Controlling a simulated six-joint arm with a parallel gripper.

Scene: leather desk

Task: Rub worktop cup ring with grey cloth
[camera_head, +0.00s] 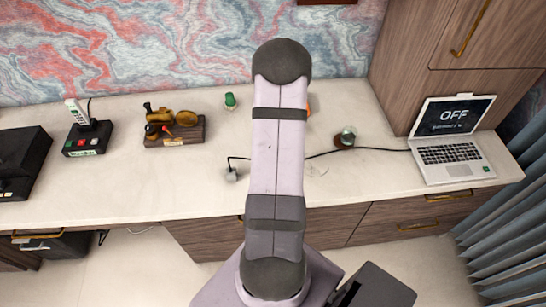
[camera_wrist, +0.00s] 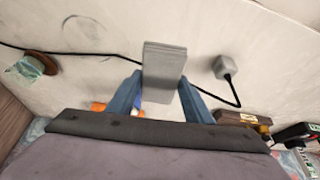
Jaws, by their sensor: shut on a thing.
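The grey cloth (camera_wrist: 165,62) is a flat folded pad between the two blue fingers of my gripper (camera_wrist: 162,88) in the wrist view. The gripper is shut on it, and I cannot tell whether the cloth touches the worktop. The cup ring (camera_wrist: 82,33) is a faint thin circle on the pale worktop (camera_wrist: 115,35), to the left of the cloth and apart from it. A faint mark also shows in the head view (camera_head: 318,169), right of my arm. In the head view my arm hides the gripper and cloth.
A black cable crosses the worktop to a grey cube plug (camera_wrist: 224,67). A glass on a brown coaster (camera_head: 345,138) stands right of my arm. The laptop (camera_head: 452,140) is farther right. A green object (camera_head: 230,101), wooden stand (camera_head: 175,132) and button box (camera_head: 87,138) stand left.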

